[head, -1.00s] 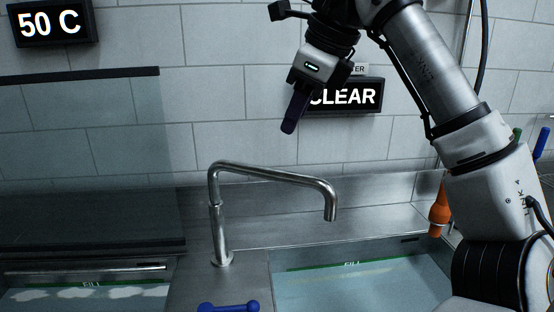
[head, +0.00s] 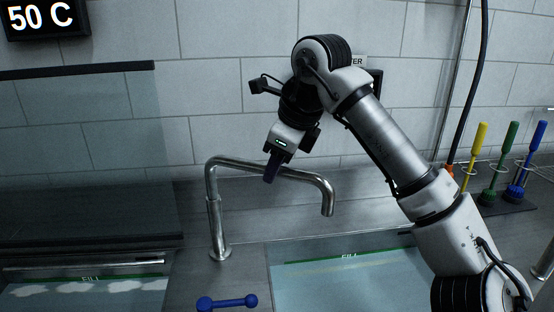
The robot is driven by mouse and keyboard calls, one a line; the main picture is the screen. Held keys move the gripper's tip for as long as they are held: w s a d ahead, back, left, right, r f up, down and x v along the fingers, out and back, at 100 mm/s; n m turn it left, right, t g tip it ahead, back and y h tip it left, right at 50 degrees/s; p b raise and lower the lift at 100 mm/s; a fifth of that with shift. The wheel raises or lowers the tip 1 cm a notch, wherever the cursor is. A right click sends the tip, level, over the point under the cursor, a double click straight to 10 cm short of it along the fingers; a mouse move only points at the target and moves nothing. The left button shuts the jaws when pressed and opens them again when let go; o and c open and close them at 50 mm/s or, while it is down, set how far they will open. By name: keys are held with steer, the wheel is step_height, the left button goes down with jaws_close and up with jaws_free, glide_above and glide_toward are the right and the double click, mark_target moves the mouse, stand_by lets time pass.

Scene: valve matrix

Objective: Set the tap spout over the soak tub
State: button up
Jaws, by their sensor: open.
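The tap spout (head: 310,177) is a bent steel pipe on an upright post, rising from the deck between two basins. Its arm points right, and its outlet hangs over the right basin (head: 350,256), which holds clear water. The left basin (head: 85,277) holds water with white suds. No label readable here names either one the soak tub. My gripper (head: 271,170) points down at the spout's horizontal pipe, its dark fingers overlapping the pipe in the picture. It is open and holds nothing; whether it touches the pipe I cannot tell.
A blue handle (head: 227,302) sits on the deck in front of the post. A dark glass panel (head: 80,160) stands above the left basin. Yellow, green and blue brushes (head: 512,165) stand in a rack at right. A "50 C" display (head: 44,17) hangs at upper left.

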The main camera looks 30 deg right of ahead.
steer(key=shift+w+f, duration=0.1)
steer(key=shift+f, duration=0.15)
jaws_close()
